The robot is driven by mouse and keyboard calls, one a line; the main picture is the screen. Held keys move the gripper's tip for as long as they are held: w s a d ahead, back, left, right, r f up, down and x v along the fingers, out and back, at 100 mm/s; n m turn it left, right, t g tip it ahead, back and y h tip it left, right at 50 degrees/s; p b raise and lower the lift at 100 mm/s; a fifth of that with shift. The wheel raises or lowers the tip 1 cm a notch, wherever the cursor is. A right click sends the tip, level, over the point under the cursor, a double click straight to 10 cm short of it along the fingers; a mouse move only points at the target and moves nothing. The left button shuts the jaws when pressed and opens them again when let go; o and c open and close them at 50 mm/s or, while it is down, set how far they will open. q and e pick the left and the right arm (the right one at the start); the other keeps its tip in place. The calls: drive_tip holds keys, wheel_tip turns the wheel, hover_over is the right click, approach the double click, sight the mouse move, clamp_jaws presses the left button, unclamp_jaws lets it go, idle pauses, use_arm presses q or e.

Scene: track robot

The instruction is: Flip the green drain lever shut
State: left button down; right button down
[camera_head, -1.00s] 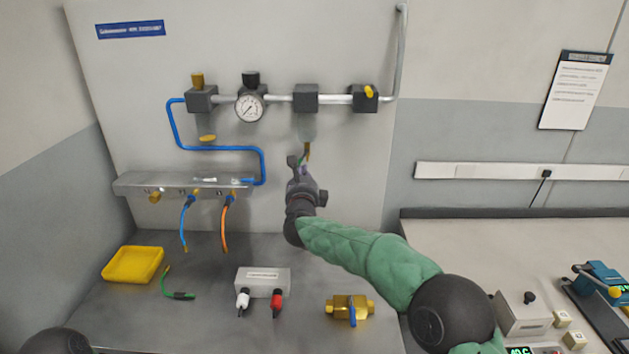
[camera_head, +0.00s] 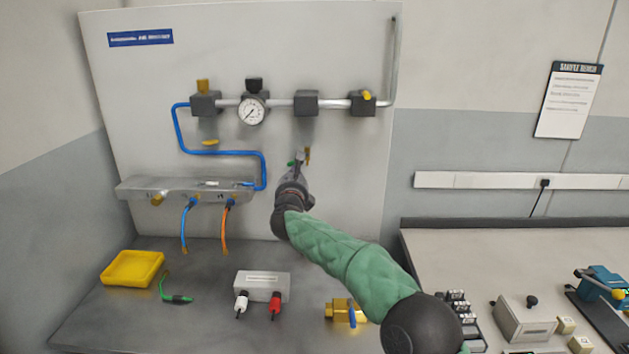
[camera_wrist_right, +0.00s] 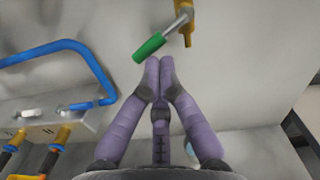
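The green-tipped drain lever shows in the right wrist view (camera_wrist_right: 151,47), with a silver shaft slanting down-left from a brass fitting (camera_wrist_right: 187,22). In the head view its green end (camera_head: 291,163) is a small spot beside my gripper, below the brass fitting (camera_head: 307,154). My right gripper (camera_wrist_right: 159,64) has its fingertips together with nothing between them. The tips are just below the green grip in the wrist view; I cannot tell whether they touch it. In the head view my right gripper (camera_head: 297,168) covers part of this area. My left gripper is out of view.
A pipe with a gauge (camera_head: 251,110) and dark blocks runs above. A blue tube (camera_head: 220,153) and a grey manifold (camera_head: 150,187) lie to the left. Below, the bench holds a yellow tray (camera_head: 132,268), a grey box (camera_head: 262,286) and a brass valve (camera_head: 338,310).

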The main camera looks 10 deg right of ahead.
drive_tip(key=shift+a+r, duration=0.1)
drive_tip(key=shift+r, duration=0.25)
drive_tip(key=shift+a+r, duration=0.15)
drive_tip(key=shift+r, duration=0.05)
idle(0.4)
drive_tip(key=shift+f, duration=0.15)
idle(1.1)
drive_tip(key=v, duration=1.2)
drive_tip(key=shift+a, duration=0.15)
